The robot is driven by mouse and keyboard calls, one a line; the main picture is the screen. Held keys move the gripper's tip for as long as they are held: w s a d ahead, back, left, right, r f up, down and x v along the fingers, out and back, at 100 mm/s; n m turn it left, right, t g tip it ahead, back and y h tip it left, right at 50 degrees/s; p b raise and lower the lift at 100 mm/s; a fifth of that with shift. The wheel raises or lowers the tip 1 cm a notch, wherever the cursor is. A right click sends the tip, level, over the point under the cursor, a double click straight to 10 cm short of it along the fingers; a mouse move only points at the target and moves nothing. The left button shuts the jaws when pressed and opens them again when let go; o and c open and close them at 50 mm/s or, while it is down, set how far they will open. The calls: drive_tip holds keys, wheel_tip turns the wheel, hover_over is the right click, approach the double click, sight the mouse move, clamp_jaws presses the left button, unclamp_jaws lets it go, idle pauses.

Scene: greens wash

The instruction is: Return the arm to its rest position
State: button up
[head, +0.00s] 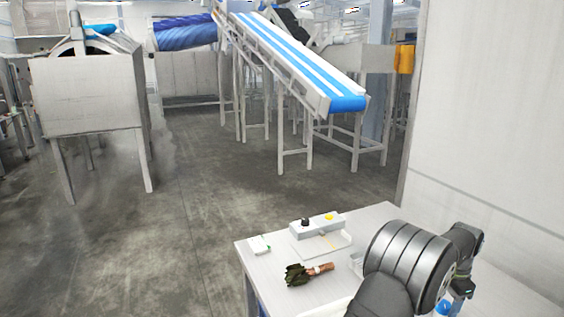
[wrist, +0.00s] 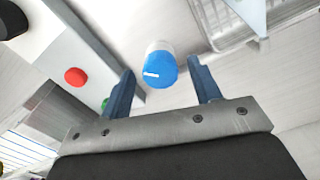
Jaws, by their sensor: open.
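My gripper (wrist: 162,68) is open in the wrist view, with its two blue fingers apart. A round blue-topped white piece (wrist: 160,69) with a white mark shows between the fingertips. It seems to lie beyond them, and I see no finger touching it. In the head view my grey and black arm (head: 408,262) bends over the right side of the table (head: 262,268).
A dark leafy bunch (head: 296,275) lies on the table. Behind it are a box with a yellow button (head: 312,230) and a small white item (head: 259,245). The wrist view shows a red button (wrist: 75,77) and a wire basket (wrist: 240,35). A wall (head: 490,120) rises at right.

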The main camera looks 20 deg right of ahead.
drive_tip(key=shift+m, duration=1.2)
